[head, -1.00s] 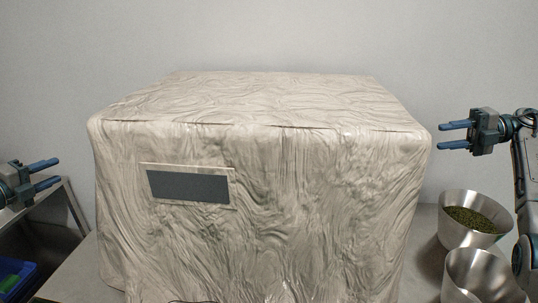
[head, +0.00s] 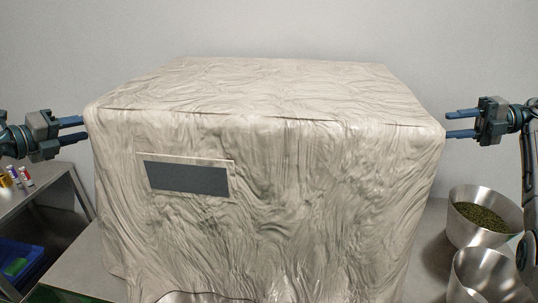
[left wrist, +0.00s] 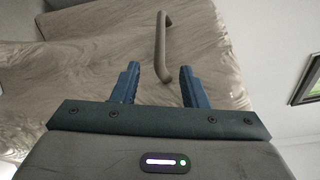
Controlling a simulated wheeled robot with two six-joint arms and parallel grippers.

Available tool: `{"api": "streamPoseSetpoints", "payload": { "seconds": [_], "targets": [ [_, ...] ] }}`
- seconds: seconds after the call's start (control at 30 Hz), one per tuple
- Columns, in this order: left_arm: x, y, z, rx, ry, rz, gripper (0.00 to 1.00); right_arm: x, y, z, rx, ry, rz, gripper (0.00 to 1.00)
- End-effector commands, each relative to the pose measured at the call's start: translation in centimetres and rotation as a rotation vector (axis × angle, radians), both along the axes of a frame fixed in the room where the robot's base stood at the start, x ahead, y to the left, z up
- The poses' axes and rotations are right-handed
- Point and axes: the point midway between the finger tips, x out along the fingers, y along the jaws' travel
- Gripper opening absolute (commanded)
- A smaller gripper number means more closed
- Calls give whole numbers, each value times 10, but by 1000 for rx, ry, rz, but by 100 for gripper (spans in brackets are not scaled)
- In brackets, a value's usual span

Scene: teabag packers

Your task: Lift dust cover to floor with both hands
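The dust cover (head: 300,190) is a large pale wrinkled box-shaped sheet, with a dark panel (head: 187,180) on its front. It stands on the table and hides what is beneath. My left gripper (head: 84,130) is open at the cover's upper left edge. In the left wrist view a grey bar handle (left wrist: 162,45) sticks out from the cover (left wrist: 90,45), just ahead of the gap between my open left fingers (left wrist: 158,82). My right gripper (head: 447,124) is open, with its fingertips at the cover's upper right edge. A handle on that side is not visible.
Two metal bowls stand right of the cover: one holds green leaves (head: 481,216), and the nearer one (head: 488,278) is partly cut off. On the left is a grey shelf (head: 40,196) with small colourful items (head: 16,177) and a blue bin (head: 20,262) lower down.

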Motion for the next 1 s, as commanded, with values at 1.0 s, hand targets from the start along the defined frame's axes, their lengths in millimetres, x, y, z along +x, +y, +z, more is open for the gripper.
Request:
{"api": "streamPoseSetpoints", "payload": {
  "seconds": [1.0],
  "targets": [
    [82,-39,-19,0,2,0,40,8,90,-19,0,2,0,36]
  ]
}}
